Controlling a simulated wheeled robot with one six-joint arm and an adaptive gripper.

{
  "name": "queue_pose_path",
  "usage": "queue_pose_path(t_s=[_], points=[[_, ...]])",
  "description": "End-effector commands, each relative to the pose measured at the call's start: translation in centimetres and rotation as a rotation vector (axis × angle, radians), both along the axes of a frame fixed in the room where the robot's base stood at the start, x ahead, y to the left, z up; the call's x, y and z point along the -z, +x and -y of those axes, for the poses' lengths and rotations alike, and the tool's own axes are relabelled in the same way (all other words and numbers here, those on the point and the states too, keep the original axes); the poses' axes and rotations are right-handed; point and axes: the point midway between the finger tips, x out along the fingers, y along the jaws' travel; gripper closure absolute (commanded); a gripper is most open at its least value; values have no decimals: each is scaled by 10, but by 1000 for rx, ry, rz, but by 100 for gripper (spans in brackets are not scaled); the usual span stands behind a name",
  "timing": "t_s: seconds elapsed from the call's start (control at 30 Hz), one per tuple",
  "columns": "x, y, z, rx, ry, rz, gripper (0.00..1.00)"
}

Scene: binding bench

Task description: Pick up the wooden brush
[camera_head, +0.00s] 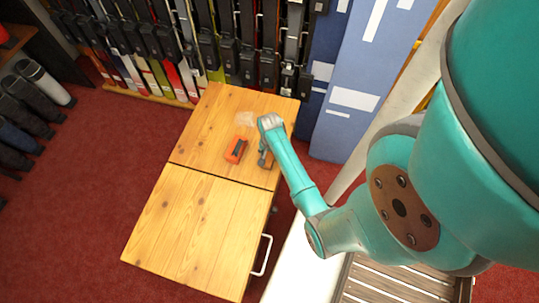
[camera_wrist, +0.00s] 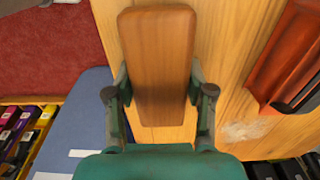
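The wooden brush (camera_wrist: 160,60) shows in the wrist view as a brown, rounded block, wider at the top of the picture. It lies between the two fingers of my gripper (camera_wrist: 160,88). Both finger pads sit flush against its long sides, with no gap visible. In the head view my gripper (camera_head: 266,155) points down over the right side of the wooden bench top (camera_head: 190,225). There the brush is mostly hidden by the gripper and wrist. The brush's underside is hidden, so I cannot tell whether it touches the bench.
An orange-red box-like item with a dark top (camera_head: 236,149) lies left of my gripper. It shows at the right of the wrist view (camera_wrist: 285,60). A clear, crumpled-looking patch (camera_head: 245,118) lies behind it. Racks of bindings (camera_head: 230,70) and a blue panel (camera_head: 355,90) stand behind. The bench front is clear.

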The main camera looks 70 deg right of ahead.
Motion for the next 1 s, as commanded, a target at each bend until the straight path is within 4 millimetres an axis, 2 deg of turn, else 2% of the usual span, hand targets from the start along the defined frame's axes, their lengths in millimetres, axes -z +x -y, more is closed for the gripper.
queue_pose_path(t_s=[0.37,0.47,0.8,1.0], points=[[-4,0,0,0,0,0,86],[-17,0,0,0,-1,1,86],[-78,0,0,0,-2,1,86],[-97,0,0,0,-1,1,86]])
